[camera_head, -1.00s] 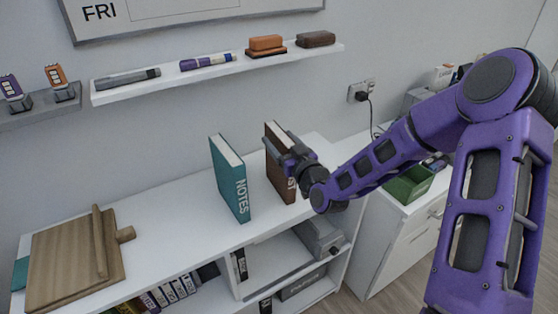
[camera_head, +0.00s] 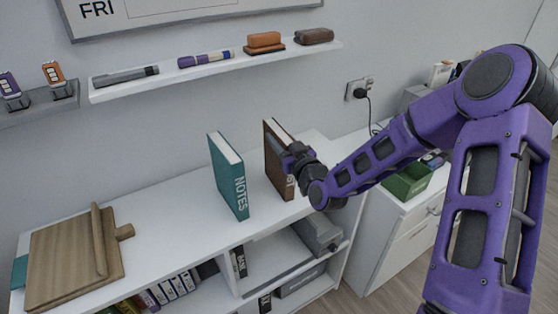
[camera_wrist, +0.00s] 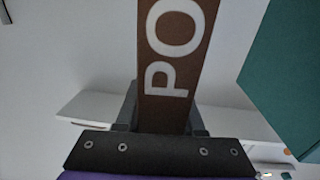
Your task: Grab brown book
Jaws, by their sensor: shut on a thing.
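The brown book (camera_head: 274,165) stands upright on the white shelf desk (camera_head: 180,215), right of the teal book. Its brown spine with large white letters (camera_wrist: 172,50) fills the middle of the wrist view. My gripper (camera_head: 292,158) is at the book's spine side, with one dark finger (camera_wrist: 127,108) on each side of the spine. The gripper is shut on the brown book. In the head view the gripper hides part of the spine. I cannot tell whether the book's bottom touches the shelf.
The teal NOTES book (camera_head: 229,178) stands close on the left, apart from the brown book. A wooden board (camera_head: 75,260) lies at the far left of the desk top. A wall shelf (camera_head: 225,67) with markers and erasers is above.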

